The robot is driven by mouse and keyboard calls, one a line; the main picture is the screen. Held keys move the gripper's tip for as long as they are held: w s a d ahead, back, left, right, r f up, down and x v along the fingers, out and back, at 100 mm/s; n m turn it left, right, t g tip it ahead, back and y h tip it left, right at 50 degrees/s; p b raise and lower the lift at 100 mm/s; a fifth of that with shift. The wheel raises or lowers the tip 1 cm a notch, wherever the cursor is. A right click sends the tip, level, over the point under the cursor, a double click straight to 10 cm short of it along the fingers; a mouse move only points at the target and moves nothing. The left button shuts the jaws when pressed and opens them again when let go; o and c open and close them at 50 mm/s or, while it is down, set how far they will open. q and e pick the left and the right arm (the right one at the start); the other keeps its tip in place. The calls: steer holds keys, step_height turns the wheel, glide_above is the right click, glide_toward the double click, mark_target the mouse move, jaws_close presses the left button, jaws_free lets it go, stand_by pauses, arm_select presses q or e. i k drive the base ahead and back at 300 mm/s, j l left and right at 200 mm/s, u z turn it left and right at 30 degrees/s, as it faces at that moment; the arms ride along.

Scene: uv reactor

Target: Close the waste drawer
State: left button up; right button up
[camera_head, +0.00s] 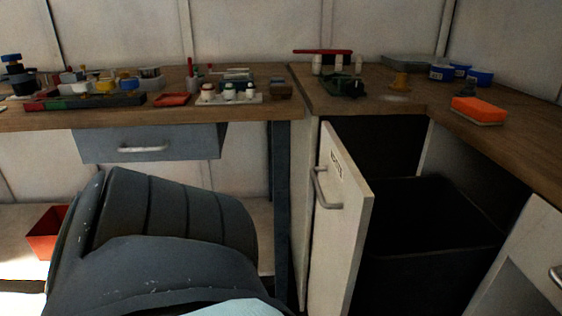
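The waste drawer (345,240) is pulled out below the corner of the counter. Its off-white front panel faces left and carries a dark label and a metal handle (325,188). Behind the panel is a dark open bin (430,215), whose inside is too dark to make out. A large dark grey ribbed part at the lower left, apparently my own arm, stands apart from the handle in the picture. Neither of my grippers shows in this view.
A wooden counter (360,104) runs across the back and along the right, with an orange sponge (478,110) on it. A grey drawer (150,145) under the left bench is shut. A dark table leg (281,210) stands left of the waste drawer. A red bin (46,232) sits low at left.

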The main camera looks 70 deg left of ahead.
mark_target(417, 245)
steer(key=i+j+u, duration=0.1)
steer(key=u, duration=0.35)
steer(key=i+u, duration=0.1)
steer(key=u, duration=0.35)
steer(key=i+u, duration=0.1)
steer(key=u, duration=0.4)
steer(key=i+u, duration=0.1)
steer(key=u, duration=0.35)
